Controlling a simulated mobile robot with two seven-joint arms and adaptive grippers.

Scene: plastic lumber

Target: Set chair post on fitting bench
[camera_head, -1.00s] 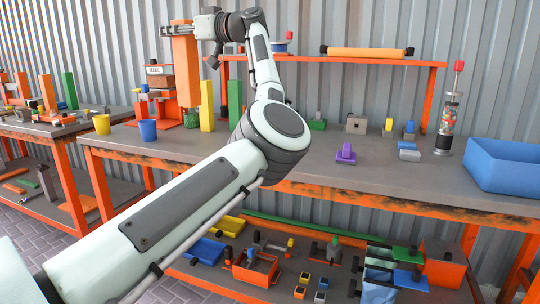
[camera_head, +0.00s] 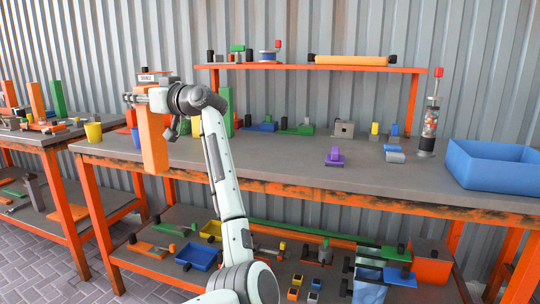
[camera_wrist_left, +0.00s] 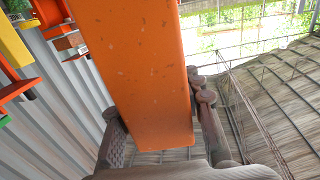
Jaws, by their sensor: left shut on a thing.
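The orange chair post (camera_head: 153,140) hangs upright in my left gripper (camera_head: 152,97), which is shut on it near its top. In the left wrist view the orange post (camera_wrist_left: 140,75) fills the middle, between the two dark finger pads. The fitting bench (camera_head: 290,172) has a grey top and orange legs. The post is at the bench's left front part, and its lower end overlaps the front edge in the head view. I cannot tell whether it touches the bench. My right gripper is out of view.
A yellow cup (camera_head: 93,132) stands left of the post. A purple block (camera_head: 335,157) and a blue bin (camera_head: 492,165) are farther right on the bench. A raised orange shelf (camera_head: 310,67) runs along the back. The front middle of the top is clear.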

